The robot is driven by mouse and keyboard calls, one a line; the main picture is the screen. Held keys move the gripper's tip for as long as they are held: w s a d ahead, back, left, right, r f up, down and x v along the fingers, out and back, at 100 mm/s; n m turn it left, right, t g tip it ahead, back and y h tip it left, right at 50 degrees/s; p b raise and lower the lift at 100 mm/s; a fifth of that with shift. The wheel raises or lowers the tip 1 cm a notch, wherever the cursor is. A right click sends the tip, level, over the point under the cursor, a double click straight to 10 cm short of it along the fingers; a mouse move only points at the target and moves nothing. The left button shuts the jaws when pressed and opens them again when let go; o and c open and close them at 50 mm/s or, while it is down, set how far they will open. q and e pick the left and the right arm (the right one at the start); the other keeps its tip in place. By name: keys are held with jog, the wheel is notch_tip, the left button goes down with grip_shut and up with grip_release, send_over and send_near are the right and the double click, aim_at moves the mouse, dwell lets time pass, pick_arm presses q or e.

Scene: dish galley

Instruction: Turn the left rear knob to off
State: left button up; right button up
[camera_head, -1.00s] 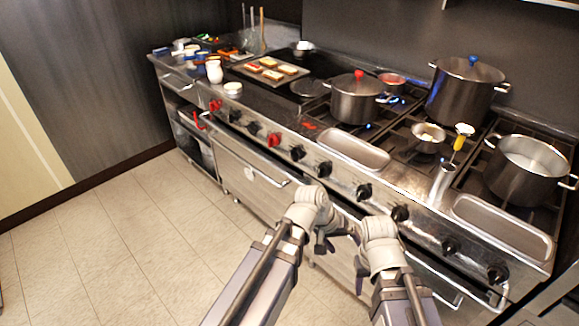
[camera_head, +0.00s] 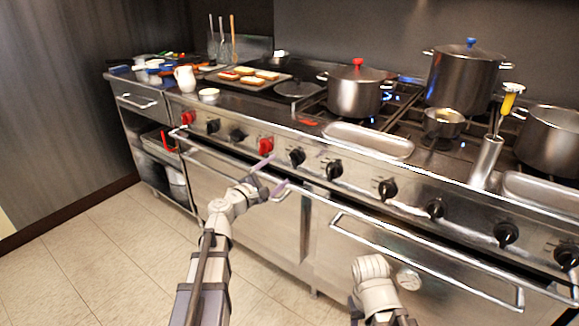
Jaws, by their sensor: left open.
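A row of knobs runs along the front panel of the steel range (camera_head: 300,215). A red knob (camera_head: 266,146) and a black knob (camera_head: 297,156) are nearest my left gripper (camera_head: 271,175). Further black knobs (camera_head: 334,169) (camera_head: 387,189) follow to the right. No label shows which knob is the left rear one. My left gripper is open and empty, its fingers spread just in front of the panel, below and left of the black knob, apart from it as far as I can see. My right gripper (camera_head: 357,314) is low at the bottom edge, mostly hidden by its wrist.
Oven handles (camera_head: 232,169) (camera_head: 430,262) jut out below the knobs. Floor is clear at left.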

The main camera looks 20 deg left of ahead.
aim_at(291, 161)
pick_arm(q)
jog(key=x, duration=0.8)
jog(key=shift+s, duration=0.1)
jog(key=shift+c, duration=0.3)
jog(key=c, duration=1.3)
jog(key=shift+m, duration=3.4)
jog(key=o, duration=1.4)
jog(key=shift+c, duration=0.2)
